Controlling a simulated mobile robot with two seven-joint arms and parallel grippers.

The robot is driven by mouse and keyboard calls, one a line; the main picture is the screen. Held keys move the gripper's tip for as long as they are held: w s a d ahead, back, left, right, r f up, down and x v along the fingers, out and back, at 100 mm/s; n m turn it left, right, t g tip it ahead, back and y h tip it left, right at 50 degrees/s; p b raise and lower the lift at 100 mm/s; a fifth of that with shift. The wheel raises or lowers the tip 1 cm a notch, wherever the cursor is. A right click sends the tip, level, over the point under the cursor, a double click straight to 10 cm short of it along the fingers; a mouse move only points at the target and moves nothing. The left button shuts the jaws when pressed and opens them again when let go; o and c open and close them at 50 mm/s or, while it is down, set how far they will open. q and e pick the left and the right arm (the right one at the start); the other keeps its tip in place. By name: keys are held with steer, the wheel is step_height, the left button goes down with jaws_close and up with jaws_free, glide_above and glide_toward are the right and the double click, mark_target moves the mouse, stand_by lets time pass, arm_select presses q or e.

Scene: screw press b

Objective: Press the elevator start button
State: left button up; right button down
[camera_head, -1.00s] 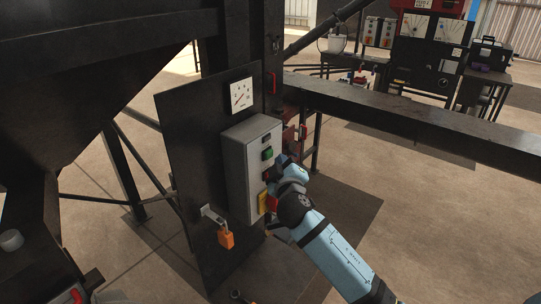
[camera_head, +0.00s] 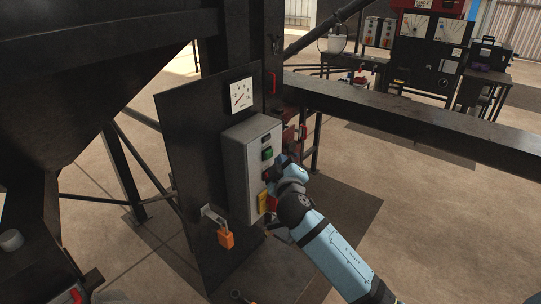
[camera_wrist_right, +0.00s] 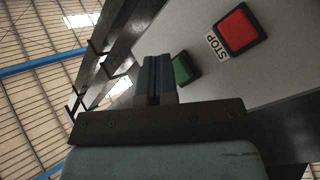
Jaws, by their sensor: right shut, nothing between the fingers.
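A grey control box (camera_head: 238,170) is mounted on a dark upright panel. A green button (camera_head: 267,153) is on its front face; it also shows in the right wrist view (camera_wrist_right: 185,68), unlabelled in what I see. A red button (camera_wrist_right: 240,28) labelled STOP is beside it in the right wrist view. My right gripper (camera_head: 281,160) is at the box's front face, just below the green button in the head view. In the right wrist view its fingers (camera_wrist_right: 156,66) are shut and empty, and partly cover the green button. I cannot tell whether they touch it. My left gripper is out of view.
A dial gauge (camera_head: 241,94) is above the box. An orange padlock (camera_head: 226,238) hangs from a lever below it. A dark beam (camera_head: 400,120) runs across behind my right arm. Open floor (camera_head: 450,220) lies to the right.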

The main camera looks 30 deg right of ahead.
steer(key=shift+w, duration=0.1)
steer(key=shift+w+a, duration=0.2)
steer(key=shift+w, duration=0.05)
steer(key=shift+w+a, duration=0.1)
steer(key=shift+w, duration=0.3)
stand_by(0.7)
steer(key=shift+s, duration=0.15)
steer(key=shift+s+d, duration=0.3)
steer(key=shift+s, duration=0.4)
steer(key=shift+s+d, duration=0.3)
steer(key=shift+s, duration=0.45)
steer(key=shift+s+d, duration=0.35)
steer(key=shift+s, duration=0.45)
steer(key=shift+s+d, duration=0.3)
steer(key=shift+s, duration=0.45)
